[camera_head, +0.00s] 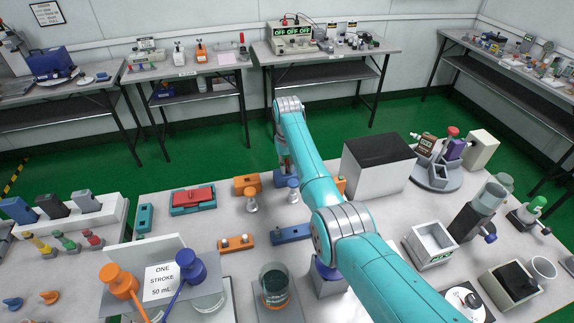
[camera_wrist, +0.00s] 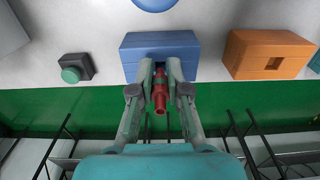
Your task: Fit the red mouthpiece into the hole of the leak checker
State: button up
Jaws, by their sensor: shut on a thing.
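The red mouthpiece (camera_wrist: 160,92) is between the two fingertips of my gripper (camera_wrist: 160,75) in the wrist view, and the gripper is shut on it. A blue block (camera_wrist: 134,51) lies straight beyond the fingertips, which overlap its face in the picture. A dark opening shows partly between the fingers; I cannot tell whether the mouthpiece touches or enters it. In the head view, my gripper (camera_head: 285,168) is at the far table edge by the blue block (camera_head: 281,179). The mouthpiece is hidden there. No label shows which block is the leak checker.
An orange block (camera_wrist: 270,55) with a square hole stands beside the blue one; it also shows in the head view (camera_head: 246,184). A dark block with a green button (camera_wrist: 75,68) is on the other side. A large black-topped white box (camera_head: 379,165) stands right of my arm.

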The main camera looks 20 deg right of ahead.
aim_at(287, 163)
jog(key=shift+f, duration=0.65)
jog(key=o, duration=0.8)
jog(key=shift+o, duration=0.2)
notch_tip(287, 163, up, 12)
